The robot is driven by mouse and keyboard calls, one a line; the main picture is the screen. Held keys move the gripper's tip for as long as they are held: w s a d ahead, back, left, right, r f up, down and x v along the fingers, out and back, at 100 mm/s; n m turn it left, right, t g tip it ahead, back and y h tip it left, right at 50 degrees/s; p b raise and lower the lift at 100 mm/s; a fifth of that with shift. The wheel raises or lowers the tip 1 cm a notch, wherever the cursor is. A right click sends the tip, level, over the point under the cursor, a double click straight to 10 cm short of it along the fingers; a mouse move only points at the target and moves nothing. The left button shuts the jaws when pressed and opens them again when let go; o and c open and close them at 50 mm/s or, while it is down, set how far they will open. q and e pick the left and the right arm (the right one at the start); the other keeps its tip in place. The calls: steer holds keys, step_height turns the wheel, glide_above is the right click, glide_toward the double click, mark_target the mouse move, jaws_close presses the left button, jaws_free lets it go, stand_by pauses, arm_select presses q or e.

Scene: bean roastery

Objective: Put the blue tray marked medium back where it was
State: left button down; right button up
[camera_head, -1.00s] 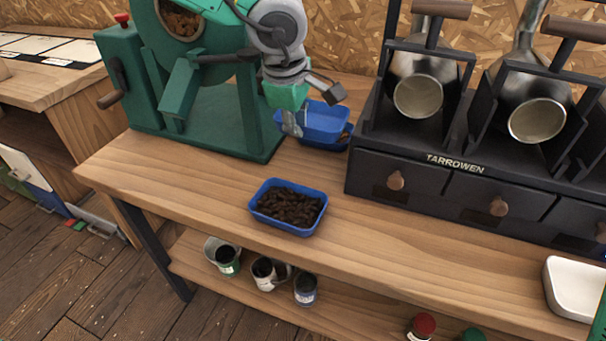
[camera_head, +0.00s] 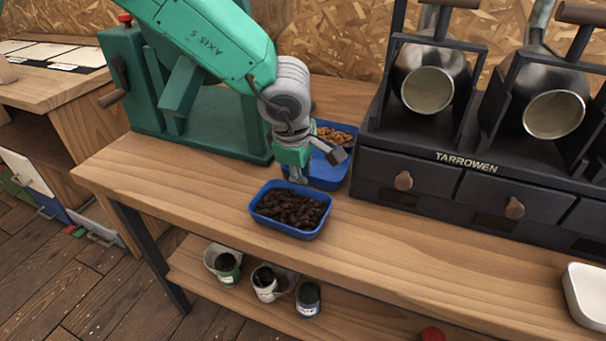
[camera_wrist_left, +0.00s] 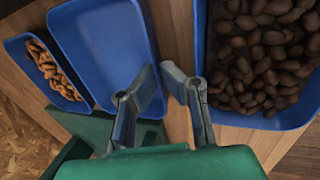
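Three blue trays stand on the bench. The front tray (camera_head: 275,226) holds dark roasted beans and shows in the left wrist view (camera_wrist_left: 200,50) at right. Behind it is an empty tray (camera_head: 325,178), in the middle of the left wrist view (camera_wrist_left: 105,45). A third tray (camera_wrist_left: 75,103) with light brown beans (camera_head: 337,134) is behind that. No marking on the trays is readable. My left gripper (camera_head: 298,180) is above the gap between the dark-bean and empty trays. Its fingers (camera_wrist_left: 162,78) are apart, with nothing clearly held; contact with the empty tray's edge is unclear.
A green roaster (camera_head: 195,120) stands at the left and a black TARROWEN drawer unit (camera_head: 430,170) at the right, close to the rear trays. Cups (camera_head: 265,283) are on the lower shelf. A white dish (camera_head: 588,290) lies far right. The bench front is clear.

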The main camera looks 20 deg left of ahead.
arm_select(q)
steer(key=c, duration=2)
jaws_free()
steer(key=shift+f, duration=0.1)
steer(key=p+v, duration=0.4)
steer(key=v, duration=0.8)
